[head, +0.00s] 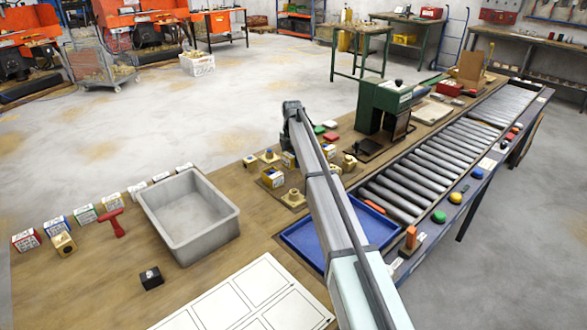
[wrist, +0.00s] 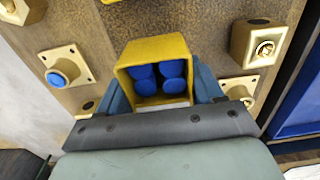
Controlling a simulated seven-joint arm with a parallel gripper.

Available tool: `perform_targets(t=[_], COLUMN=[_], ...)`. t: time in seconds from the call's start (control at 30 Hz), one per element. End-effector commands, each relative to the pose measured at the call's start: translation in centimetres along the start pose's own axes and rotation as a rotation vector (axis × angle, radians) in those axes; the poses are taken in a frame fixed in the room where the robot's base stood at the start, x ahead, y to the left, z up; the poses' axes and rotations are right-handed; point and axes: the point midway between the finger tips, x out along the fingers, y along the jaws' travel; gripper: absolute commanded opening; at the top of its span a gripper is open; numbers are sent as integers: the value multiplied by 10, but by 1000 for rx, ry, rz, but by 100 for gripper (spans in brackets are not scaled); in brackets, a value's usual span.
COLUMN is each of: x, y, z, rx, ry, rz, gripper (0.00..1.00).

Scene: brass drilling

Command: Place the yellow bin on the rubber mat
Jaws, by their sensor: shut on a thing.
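The yellow bin (wrist: 128,68) shows in the wrist view as an open yellow box with several blue round-ended pieces inside. My gripper (wrist: 163,88) is shut on it, with a blue finger at each side. In the head view my arm comes in from the lower right and its wrist end is over the bench; my fingers are hidden there. Small yellow boxes stand below the arm, and I cannot tell which is the held one. I cannot pick out the rubber mat for certain.
Brass fittings surround the bin, one blue-capped (wrist: 62,75) and one square block (wrist: 262,45). A blue tray (head: 302,243) lies beside the roller conveyor (head: 438,152). A green machine (head: 383,103) stands behind. A grey tub (head: 187,212) and white-panelled sheet (head: 250,295) are left.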

Motion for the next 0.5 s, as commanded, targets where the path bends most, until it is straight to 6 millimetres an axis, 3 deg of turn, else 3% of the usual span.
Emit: perform_targets(t=[0.5], x=[44], y=[0], z=[0], rx=[0], ry=[0], rz=[0], gripper=[34])
